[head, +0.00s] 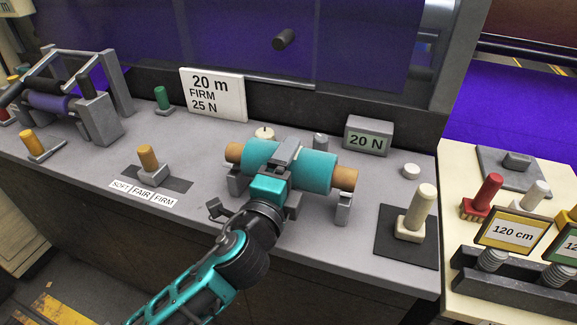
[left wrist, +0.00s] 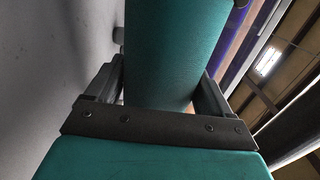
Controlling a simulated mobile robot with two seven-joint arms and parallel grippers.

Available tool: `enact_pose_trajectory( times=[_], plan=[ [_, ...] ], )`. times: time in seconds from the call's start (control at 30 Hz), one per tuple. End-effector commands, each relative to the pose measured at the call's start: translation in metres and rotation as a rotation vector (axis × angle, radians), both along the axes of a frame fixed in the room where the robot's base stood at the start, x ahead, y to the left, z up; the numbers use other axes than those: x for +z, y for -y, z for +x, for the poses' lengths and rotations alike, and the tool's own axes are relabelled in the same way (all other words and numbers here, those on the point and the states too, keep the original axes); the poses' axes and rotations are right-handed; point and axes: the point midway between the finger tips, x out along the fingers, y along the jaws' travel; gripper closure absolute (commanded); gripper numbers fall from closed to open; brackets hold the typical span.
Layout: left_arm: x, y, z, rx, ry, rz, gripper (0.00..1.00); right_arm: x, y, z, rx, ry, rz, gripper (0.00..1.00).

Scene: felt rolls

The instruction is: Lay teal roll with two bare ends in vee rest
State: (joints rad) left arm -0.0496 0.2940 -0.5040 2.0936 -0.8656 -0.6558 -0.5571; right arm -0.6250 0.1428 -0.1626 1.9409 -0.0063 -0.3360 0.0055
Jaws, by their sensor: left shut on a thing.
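The teal roll (head: 315,171) has a bare tan core showing at both ends, left (head: 234,152) and right (head: 346,178). My left gripper (head: 285,157) is shut around the middle of the roll, and the roll lies nearly level. In the left wrist view the teal roll (left wrist: 170,55) fills the space between the two fingers. The vee rest shows as two grey posts, left (head: 237,181) and right (head: 343,209), one below each bare end. I cannot tell whether the ends touch the posts. My right gripper is not in view.
A cream peg (head: 419,205) stands on a dark pad at right. A "20 N" block (head: 368,136) and a "20 m FIRM 25 N" sign (head: 213,93) stand behind. An orange-knobbed lever (head: 149,160) is at left.

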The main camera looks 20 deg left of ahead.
Motion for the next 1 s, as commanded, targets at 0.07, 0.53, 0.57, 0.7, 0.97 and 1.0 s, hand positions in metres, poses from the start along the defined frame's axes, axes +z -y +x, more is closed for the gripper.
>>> enact_pose_trajectory(
  times=[0.07,0.53,0.57,0.7,0.97,1.0],
  plan=[
    [-0.0008,0.0000,0.0001,0.000,0.003,0.000,0.67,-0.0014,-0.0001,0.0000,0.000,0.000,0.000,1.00],
    [-0.0014,0.0000,0.0001,0.000,0.001,0.000,0.00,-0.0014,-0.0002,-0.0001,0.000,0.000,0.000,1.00],
    [-0.0015,0.0000,0.0001,0.000,0.001,0.000,0.00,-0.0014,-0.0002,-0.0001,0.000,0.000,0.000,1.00],
    [-0.0030,-0.0001,-0.0001,0.000,-0.002,0.000,0.00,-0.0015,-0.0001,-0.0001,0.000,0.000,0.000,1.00],
    [-0.0024,0.0000,0.0000,0.000,-0.001,0.000,0.00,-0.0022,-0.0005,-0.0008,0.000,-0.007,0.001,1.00],
    [-0.0022,-0.0004,0.0004,0.000,-0.001,0.000,0.00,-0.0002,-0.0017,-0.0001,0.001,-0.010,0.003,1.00]
  ],
)
